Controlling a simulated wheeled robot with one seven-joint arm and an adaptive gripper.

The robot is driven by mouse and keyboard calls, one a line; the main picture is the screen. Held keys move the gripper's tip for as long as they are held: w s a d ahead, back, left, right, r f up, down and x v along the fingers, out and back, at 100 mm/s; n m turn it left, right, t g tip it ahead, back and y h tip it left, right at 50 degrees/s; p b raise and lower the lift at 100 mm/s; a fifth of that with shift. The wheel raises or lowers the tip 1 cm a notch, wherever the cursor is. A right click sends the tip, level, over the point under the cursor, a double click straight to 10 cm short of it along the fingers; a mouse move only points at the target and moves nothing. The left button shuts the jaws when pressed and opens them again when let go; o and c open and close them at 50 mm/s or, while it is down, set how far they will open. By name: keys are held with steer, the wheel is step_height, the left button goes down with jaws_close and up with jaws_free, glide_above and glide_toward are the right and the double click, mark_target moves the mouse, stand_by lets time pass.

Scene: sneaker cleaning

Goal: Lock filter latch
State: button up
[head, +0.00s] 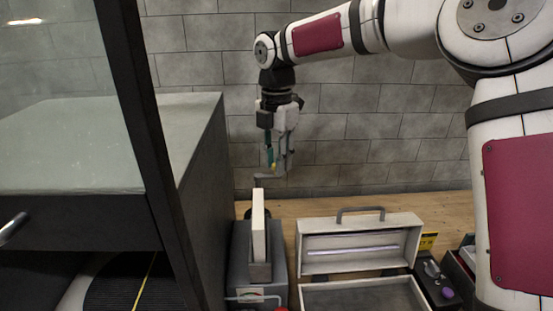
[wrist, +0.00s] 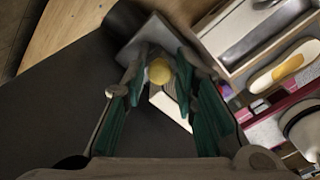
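My gripper (head: 277,165) points down above a grey unit (head: 241,258) at the picture's lower middle. A pale upright filter panel (head: 259,222) stands in the unit. A small yellow knob (head: 273,166) shows at my fingertips, beside a grey lever-like piece (head: 268,180) above the panel; I take these for the latch. In the wrist view, the round yellow knob (wrist: 159,71) sits between my green-faced fingers (wrist: 162,68), which stand apart with narrow gaps beside it. Whether one finger touches it is unclear. The latch's lower end is partly hidden.
An open white case (head: 360,240) with a handle stands right of the unit. A dark tray with small items (head: 437,282) lies farther right. A dark cabinet (head: 197,190) rises close on the left. A tiled wall (head: 350,130) is behind.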

jaws_close()
steer(key=shift+s, duration=0.1)
steer(key=s+a+m, duration=0.1)
steer(key=m, duration=0.5)
steer(key=s+a+m+p, duration=0.1)
steer(key=s+a+m, duration=0.1)
steer(key=m, duration=0.4)
steer(key=s+a+m, duration=0.1)
steer(key=m, duration=0.4)
steer(key=shift+s+a+m, duration=0.15)
steer(key=shift+a+m, duration=0.05)
steer(key=shift+m, duration=0.2)
stand_by(0.4)
steer(key=o, duration=0.6)
jaws_free()
steer(key=shift+a, duration=0.1)
